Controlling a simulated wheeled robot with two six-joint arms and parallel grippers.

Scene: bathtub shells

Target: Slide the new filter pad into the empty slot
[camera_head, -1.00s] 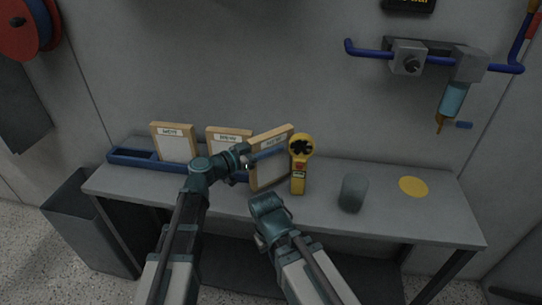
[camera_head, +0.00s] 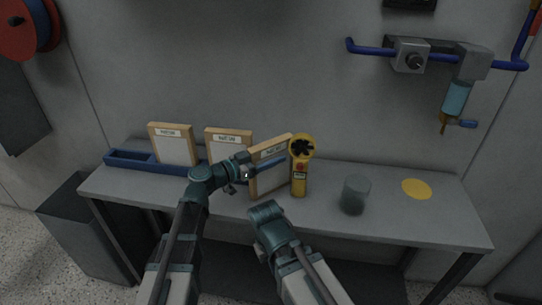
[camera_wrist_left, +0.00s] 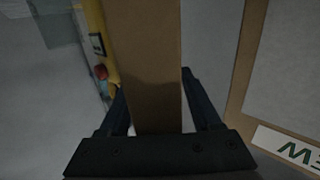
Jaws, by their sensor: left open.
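A blue slotted rack (camera_head: 143,165) lies along the left of the bench. Its left end is empty. Two wood-framed pads with white faces and labels, a left one (camera_head: 175,150) and a middle one (camera_head: 222,147), stand in it. A third framed pad (camera_head: 268,180) stands tilted at the right, beside a yellow handheld meter (camera_head: 299,178). My left gripper (camera_head: 268,166) is open at the third pad. In the left wrist view, this pad's brown edge (camera_wrist_left: 145,70) lies between the open fingers (camera_wrist_left: 163,108). My right arm shows, but its fingers do not.
A grey-green cup (camera_head: 355,194) and a yellow disc (camera_head: 416,188) are on the right of the bench (camera_head: 440,215). A blue pipe with a valve and a filter housing (camera_head: 456,98) hangs on the wall. A dark bin (camera_head: 85,230) stands left of the bench.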

